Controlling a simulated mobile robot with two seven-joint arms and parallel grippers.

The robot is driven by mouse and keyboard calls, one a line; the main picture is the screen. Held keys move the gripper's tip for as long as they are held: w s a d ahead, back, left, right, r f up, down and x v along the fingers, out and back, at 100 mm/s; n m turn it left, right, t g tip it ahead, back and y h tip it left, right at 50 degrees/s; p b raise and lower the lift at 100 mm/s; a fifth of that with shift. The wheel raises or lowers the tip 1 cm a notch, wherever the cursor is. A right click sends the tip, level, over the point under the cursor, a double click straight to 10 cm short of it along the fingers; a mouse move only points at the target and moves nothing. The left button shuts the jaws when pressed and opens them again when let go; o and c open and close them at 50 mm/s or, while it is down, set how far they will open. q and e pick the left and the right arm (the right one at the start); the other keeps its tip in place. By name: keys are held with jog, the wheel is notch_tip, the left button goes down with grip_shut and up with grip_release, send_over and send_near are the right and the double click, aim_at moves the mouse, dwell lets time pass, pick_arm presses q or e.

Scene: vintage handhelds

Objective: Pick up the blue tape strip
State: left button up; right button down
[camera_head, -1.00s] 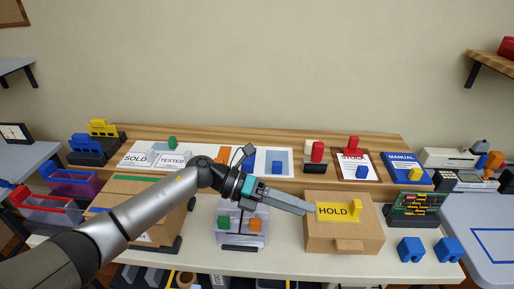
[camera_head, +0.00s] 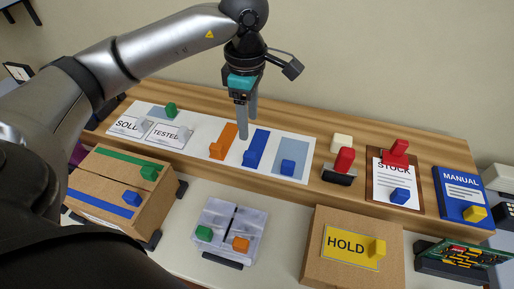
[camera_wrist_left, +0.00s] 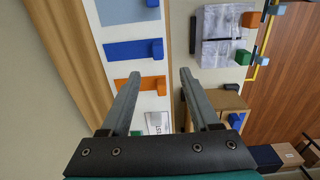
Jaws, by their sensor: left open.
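A blue tape strip (camera_head: 259,146) with a raised blue block at its near end lies on a white sheet on the wooden shelf. It lies between an orange strip (camera_head: 225,137) and a pale grey-blue strip (camera_head: 293,155). My left gripper (camera_head: 248,127) points down over the sheet, near the far ends of the orange and blue strips, open and empty. In the left wrist view the blue strip (camera_wrist_left: 130,50) lies beyond my open fingertips (camera_wrist_left: 159,73), and the orange strip (camera_wrist_left: 128,81) lies closer to them. My right gripper is not in view.
Another blue strip (camera_head: 98,203) and a green strip lie on a cardboard box (camera_head: 145,214). A clear case (camera_head: 222,238) and a HOLD box (camera_head: 318,270) stand in front of the shelf. A red-handled stamp (camera_head: 342,162) and a clipboard are to the right.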

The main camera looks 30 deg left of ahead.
pick_arm(q)
send_over(252, 154)
jog(key=f, duration=0.4)
jog(key=s+f, duration=0.1)
jog(key=f, duration=0.2)
jog(key=shift+b, duration=0.35)
jog(key=shift+w+f+b, duration=0.2)
jog(key=shift+w+f, duration=0.05)
jog(key=shift+f, duration=1.35)
jog(key=shift+w+f+b, duration=0.15)
jog(key=shift+w+f, duration=0.05)
jog(key=shift+f, duration=1.35)
grip_shut()
